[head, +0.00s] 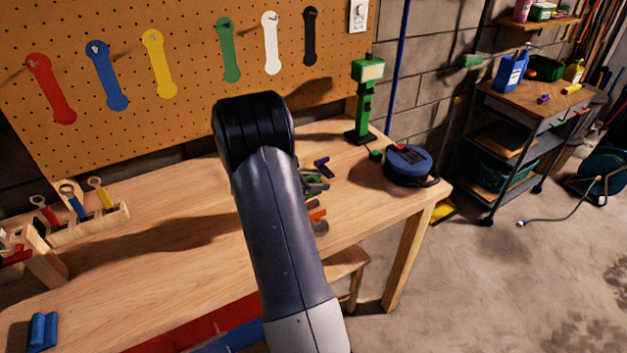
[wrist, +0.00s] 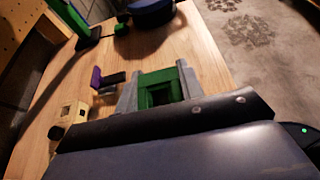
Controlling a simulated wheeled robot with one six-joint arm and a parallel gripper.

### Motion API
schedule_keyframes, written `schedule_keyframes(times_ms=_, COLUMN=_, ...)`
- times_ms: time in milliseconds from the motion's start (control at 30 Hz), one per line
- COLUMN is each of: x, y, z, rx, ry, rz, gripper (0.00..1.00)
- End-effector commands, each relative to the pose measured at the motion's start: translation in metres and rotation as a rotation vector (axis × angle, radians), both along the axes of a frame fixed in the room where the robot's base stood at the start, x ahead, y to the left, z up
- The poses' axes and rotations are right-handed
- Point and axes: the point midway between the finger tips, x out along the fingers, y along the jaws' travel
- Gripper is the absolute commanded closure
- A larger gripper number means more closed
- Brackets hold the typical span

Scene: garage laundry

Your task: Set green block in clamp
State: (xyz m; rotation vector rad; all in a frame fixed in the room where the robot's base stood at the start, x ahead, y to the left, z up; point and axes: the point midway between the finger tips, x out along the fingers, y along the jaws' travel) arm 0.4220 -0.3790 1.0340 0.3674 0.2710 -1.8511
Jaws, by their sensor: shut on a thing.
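My gripper (wrist: 158,84) shows in the wrist view with its two grey fingers on either side of a green block (wrist: 161,90). It is shut on the block, over the wooden workbench (wrist: 62,98). In the head view my arm hides most of the gripper; a bit of green and grey shows just right of the arm. A small purple and black piece (wrist: 97,79) with a grey part lies left of the fingers in the wrist view. I cannot tell for sure which thing is the clamp, or whether the block touches anything below it.
A green stand (head: 364,100) and a blue round reel (head: 408,163) stand at the bench's far right. A wooden tool rack (head: 88,226) is at left, with blue cylinders (head: 42,330) nearer. A pegboard (head: 190,75) rises behind. The bench's middle left is clear.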

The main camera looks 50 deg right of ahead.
Motion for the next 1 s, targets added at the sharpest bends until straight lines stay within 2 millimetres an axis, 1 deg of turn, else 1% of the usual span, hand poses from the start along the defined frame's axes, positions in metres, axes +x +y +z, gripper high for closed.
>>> schedule_keyframes(times_ms=167, x=0.001, y=0.001, z=-0.001, rx=0.001, ry=-0.001, rz=0.001, gripper=0.86)
schedule_keyframes(times_ms=367, x=0.000, y=0.001, z=-0.010, rx=0.001, ry=0.001, rz=0.000, gripper=0.86)
schedule_keyframes(times_ms=1000, x=0.001, y=0.001, z=-0.055, rx=0.001, ry=-0.001, rz=0.001, gripper=0.86)
